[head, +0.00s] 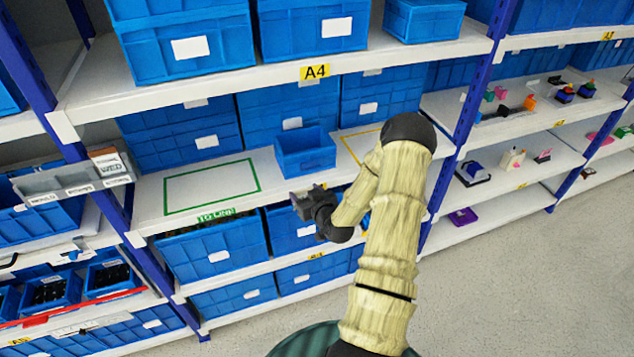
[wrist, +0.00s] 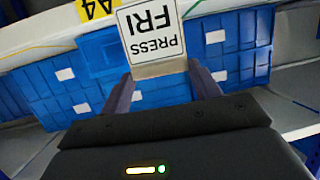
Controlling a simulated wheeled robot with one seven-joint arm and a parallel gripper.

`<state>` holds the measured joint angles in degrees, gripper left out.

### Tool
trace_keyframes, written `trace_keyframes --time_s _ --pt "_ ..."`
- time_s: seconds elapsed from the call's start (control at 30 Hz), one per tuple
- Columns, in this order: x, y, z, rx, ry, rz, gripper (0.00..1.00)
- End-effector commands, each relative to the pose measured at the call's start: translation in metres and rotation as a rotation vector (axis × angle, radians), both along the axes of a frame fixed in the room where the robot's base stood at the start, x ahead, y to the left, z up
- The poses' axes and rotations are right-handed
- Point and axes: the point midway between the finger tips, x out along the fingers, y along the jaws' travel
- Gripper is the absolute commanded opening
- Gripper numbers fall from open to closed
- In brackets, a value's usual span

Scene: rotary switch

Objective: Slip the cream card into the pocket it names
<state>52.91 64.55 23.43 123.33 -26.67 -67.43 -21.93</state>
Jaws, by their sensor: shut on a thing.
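The cream card (wrist: 153,35) is in the wrist view, its white face printed "PRESS FRI", upside down in the picture. My gripper (wrist: 161,82) is shut on its cream lower edge, one finger at each side. In the head view my gripper (head: 312,205) is in front of the middle shelf, below the small blue bin; I cannot make out the card there. A grey pocket rack (head: 72,184) hangs at the left upright, with small labels along its front that are hard to read. My gripper is well to the right of it.
A card reading "WED" (head: 110,166) stands in the rack's right end. A small blue bin (head: 305,152) sits on the middle shelf (head: 150,205), right of a green-outlined area. Blue uprights and shelf edges stand close by. The floor (head: 520,290) at right is clear.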

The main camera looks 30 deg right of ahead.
Motion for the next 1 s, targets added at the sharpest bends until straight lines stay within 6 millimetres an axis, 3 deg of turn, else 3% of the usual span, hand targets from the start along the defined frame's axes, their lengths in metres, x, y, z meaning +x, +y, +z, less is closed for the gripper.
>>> trace_keyframes --time_s 0.27,0.6,0.8,1.0 --pt "-0.009 0.080 -0.089 0.009 0.007 0.059 0.41" --pt "-0.057 0.188 -0.199 0.005 0.010 0.114 0.41" --pt "-0.084 0.222 -0.230 -0.004 0.010 0.123 0.41" --pt "-0.087 0.225 -0.231 -0.008 0.007 0.121 0.41"
